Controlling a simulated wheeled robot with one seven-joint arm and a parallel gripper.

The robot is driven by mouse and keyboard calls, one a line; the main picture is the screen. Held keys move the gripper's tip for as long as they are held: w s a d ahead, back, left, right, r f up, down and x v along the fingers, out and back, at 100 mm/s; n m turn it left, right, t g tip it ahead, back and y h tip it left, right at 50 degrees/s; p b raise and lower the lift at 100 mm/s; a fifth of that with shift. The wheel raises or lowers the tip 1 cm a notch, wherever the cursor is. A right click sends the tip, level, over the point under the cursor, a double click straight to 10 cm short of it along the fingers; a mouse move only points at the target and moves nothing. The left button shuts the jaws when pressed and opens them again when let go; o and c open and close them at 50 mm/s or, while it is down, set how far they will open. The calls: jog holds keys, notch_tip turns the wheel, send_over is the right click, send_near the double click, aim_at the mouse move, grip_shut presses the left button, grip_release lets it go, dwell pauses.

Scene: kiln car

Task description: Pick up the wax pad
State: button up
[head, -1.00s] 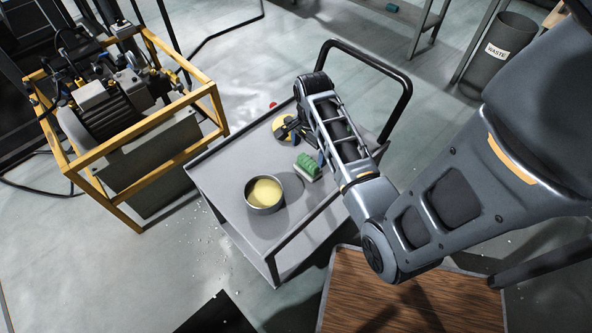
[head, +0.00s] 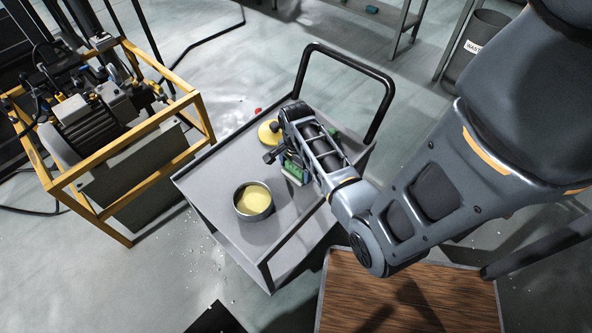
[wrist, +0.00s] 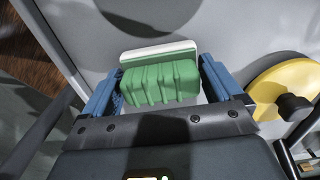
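What looks to be the wax pad, a green ribbed block on a white base (head: 295,173), lies on the grey cart top (head: 215,178). My gripper (head: 284,158) is low over it and partly hides it in the head view. In the wrist view, the green block (wrist: 160,84) sits between the two blue fingers of my gripper (wrist: 161,68). The fingers are spread, one on each side of it. I see no clear grip on it, and any small gap at the sides is hard to judge.
A round tin of yellow wax (head: 240,207) stands in front on the cart. A yellow disc (head: 267,132) with a dark knob (wrist: 292,104) lies to the wrist view's right. A black handle (head: 392,92) rises at the cart's back. A yellow-framed machine (head: 110,140) stands left.

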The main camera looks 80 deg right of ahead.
jog(key=c, duration=0.6)
jog(key=shift+r, duration=0.15)
jog(key=shift+r, duration=0.3)
jog(key=r, duration=0.3)
jog(key=shift+s+d+r, duration=0.2)
jog(key=shift+d+r, duration=0.05)
jog(key=shift+r, duration=0.1)
jog(key=s+d+r, duration=0.4)
jog(key=s+d, duration=0.1)
jog(key=s+d+r+b, duration=0.1)
jog(key=s+d+r, duration=0.1)
jog(key=s, duration=0.1)
jog(key=shift+s+d+r, duration=0.1)
jog(key=shift+d+r, duration=0.1)
jog(key=shift+r, duration=0.05)
